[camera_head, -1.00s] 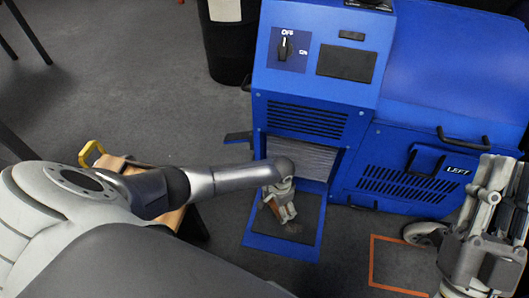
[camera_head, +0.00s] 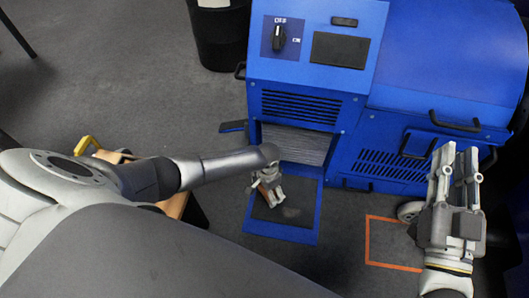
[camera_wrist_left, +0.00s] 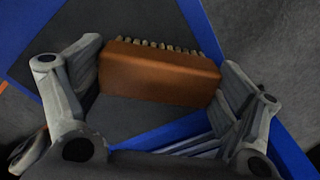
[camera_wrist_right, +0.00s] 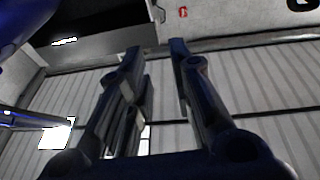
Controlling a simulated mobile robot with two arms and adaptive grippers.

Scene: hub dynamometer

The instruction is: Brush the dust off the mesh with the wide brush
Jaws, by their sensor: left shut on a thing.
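The wide brush (camera_wrist_left: 158,75) is a brown block with a row of pale bristles on its far side. My left gripper (camera_head: 268,196) is shut on it, one finger at each end in the left wrist view (camera_wrist_left: 160,78). The mesh appears as a dark panel in a blue frame (camera_head: 312,222), lying out from the blue machine's opening. The brush is over the panel's left part; whether bristles touch is unclear. My right gripper (camera_head: 457,165) is open and empty, in front of the machine.
The blue machine (camera_head: 410,60) with knob, handles and vents fills the back right. A ribbed grey surface (camera_head: 295,146) shows in its opening. An orange floor outline (camera_head: 367,240) and a wheel (camera_head: 408,211) lie right. A black bin (camera_head: 222,40) stands behind.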

